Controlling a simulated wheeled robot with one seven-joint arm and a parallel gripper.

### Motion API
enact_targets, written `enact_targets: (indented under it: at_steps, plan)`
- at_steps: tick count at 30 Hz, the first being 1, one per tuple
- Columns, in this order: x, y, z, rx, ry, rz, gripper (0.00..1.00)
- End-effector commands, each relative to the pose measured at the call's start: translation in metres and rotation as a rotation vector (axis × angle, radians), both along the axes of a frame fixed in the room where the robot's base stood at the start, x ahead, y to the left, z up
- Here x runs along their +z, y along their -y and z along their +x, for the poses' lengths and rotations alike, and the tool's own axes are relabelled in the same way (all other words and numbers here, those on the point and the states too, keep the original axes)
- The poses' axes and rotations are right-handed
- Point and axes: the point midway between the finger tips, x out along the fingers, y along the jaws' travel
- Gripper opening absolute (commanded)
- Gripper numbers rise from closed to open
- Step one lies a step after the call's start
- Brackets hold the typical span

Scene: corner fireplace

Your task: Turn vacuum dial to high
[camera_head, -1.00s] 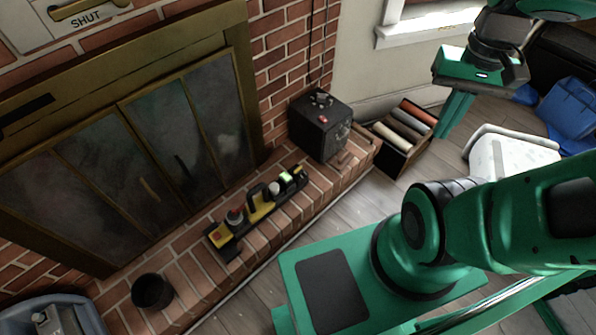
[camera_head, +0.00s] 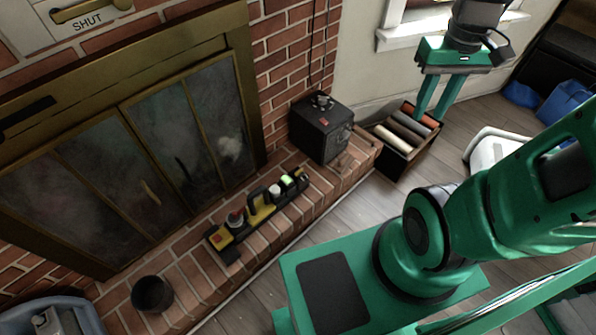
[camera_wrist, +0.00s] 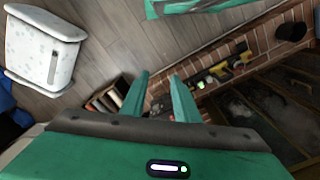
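A black box-shaped unit (camera_head: 318,133) stands on the right end of the brick hearth. It has a handle on top, a small red mark, and small control details on its right-hand face. It may be the vacuum, but no dial setting can be read. My gripper (camera_head: 431,112) hangs in the air to the right of this unit, above the crate of rolls, touching nothing visible. Its two green fingers point down, apart and empty. The wrist view also shows the gap between the fingers (camera_wrist: 160,77); the unit is not clear there.
A dark crate (camera_head: 398,166) of rolls stands right of the hearth. A yellow-black tool row (camera_head: 256,209) and a dark pot (camera_head: 152,293) sit on the hearth. A white container (camera_head: 487,148) and blue bags (camera_head: 566,100) lie right. Wooden floor (camera_head: 350,222) is open beside the hearth.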

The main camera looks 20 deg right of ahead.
Motion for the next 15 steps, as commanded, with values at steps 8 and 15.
enact_targets:
  at_steps: [8,15]
  plan:
    - [-0.035,-0.002,0.092,0.368,-0.013,-0.015,0.28]
    - [-0.082,-0.015,0.165,0.685,-0.019,-0.024,0.28]
